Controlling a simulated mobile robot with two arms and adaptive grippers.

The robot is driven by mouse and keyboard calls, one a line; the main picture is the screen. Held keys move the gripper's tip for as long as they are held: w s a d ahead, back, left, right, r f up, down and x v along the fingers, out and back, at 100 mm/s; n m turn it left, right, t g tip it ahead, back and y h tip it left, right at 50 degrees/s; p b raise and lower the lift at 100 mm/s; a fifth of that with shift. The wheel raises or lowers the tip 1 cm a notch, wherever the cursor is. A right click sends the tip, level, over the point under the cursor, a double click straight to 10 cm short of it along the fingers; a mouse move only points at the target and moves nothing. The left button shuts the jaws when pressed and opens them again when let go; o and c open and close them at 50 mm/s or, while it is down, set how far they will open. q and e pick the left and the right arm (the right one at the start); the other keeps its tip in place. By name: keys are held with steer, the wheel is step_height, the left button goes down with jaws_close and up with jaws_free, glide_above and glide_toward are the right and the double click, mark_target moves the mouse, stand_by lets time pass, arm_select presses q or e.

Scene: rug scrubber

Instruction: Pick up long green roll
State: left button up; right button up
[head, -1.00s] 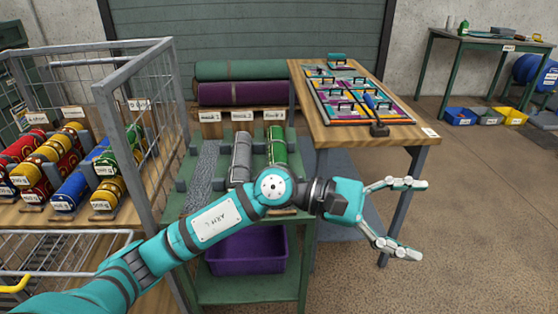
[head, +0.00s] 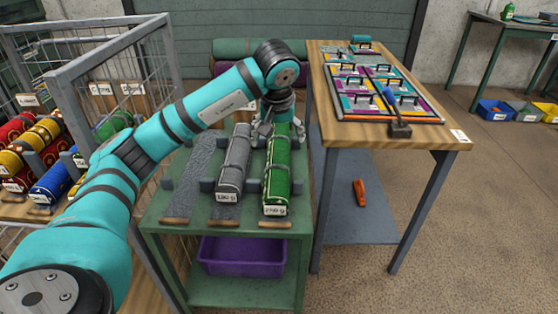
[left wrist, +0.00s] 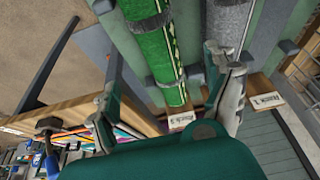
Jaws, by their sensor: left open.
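A long green roll (head: 277,175) with a pale patterned edge lies in the right slot of a green stand (head: 160,221), a tag on its near end. My left gripper (head: 279,135) is open and points down over the roll's far end. In the left wrist view the green roll (left wrist: 157,48) runs between the two spread fingers of the gripper (left wrist: 163,60). I cannot tell whether the fingers touch it. Another green roll (head: 240,47) lies at the back, partly hidden by my arm. My right gripper is not in view.
A grey roll (head: 233,160) lies close left of the green roll, with a flat grey strip (head: 190,180) beyond. A wooden table (head: 440,137) with a coloured panel stands close on the right. A wire cage (head: 85,62) is on the left. A purple bin (head: 240,256) sits below.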

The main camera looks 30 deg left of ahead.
mark_target(278, 152)
arm_select(q)
steer(key=x, duration=0.5)
steer(key=shift+f+b, duration=0.2)
steer(key=shift+b, duration=0.15)
steer(key=shift+a+b+x, duration=0.2)
steer(key=shift+b+x, duration=0.4)
steer(key=shift+x, duration=2.55)
steer(key=shift+w+r, duration=0.1)
steer(key=shift+r, duration=0.05)
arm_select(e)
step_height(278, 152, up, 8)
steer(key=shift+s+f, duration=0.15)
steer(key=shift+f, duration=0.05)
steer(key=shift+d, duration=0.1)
arm_select(q)
steer(key=c, duration=1.3)
steer(key=shift+c, duration=0.8)
steer(key=shift+r, duration=0.1)
